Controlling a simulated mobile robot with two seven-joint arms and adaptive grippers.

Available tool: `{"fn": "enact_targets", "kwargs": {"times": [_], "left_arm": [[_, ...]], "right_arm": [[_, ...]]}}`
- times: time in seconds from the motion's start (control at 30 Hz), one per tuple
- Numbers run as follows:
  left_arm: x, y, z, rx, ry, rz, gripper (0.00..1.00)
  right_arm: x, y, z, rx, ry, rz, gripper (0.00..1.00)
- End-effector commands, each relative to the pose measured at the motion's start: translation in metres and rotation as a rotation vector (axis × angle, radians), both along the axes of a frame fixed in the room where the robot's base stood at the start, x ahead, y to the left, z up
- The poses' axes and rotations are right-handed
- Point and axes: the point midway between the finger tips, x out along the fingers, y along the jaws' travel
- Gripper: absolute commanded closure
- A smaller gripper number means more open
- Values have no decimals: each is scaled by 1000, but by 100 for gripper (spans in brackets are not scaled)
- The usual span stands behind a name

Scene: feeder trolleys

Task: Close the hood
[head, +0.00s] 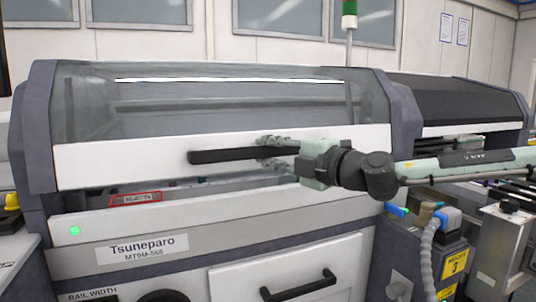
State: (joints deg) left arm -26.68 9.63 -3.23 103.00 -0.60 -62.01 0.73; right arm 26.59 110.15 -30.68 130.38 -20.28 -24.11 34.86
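The hood (110,165) of the machine is a clear curved cover with a white lower band and grey end pieces. A dark gap shows between its white band and the machine's white front panel (130,219), so it stands partly open. A black bar handle (222,156) is fixed across the white band. My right gripper (270,152) comes in from the right and has its fingers above and below the right part of this handle, close against it. It appears shut on the handle. My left gripper is not in view.
A red-framed label (136,198) shows inside the gap. A lower black drawer handle (298,286) sits on the front below. A second machine with a dark hood (460,103) stands at right. A trolley with a blue connector and grey hose (428,250) is at lower right.

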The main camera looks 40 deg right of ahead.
Motion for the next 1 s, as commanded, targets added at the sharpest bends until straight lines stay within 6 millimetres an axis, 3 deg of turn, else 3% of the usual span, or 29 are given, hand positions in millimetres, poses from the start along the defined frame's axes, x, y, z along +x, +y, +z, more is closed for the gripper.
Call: {"fn": "enact_targets", "kwargs": {"times": [0.17, 0.57, 1.0], "left_arm": [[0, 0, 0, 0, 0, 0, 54], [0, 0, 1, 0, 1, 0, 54], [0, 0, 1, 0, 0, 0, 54]], "right_arm": [[0, 0, 1, -1, -3, -1, 57], [-4, -1, 1, -2, -2, 0, 57], [-56, -10, 2, -2, -4, -2, 57]]}}
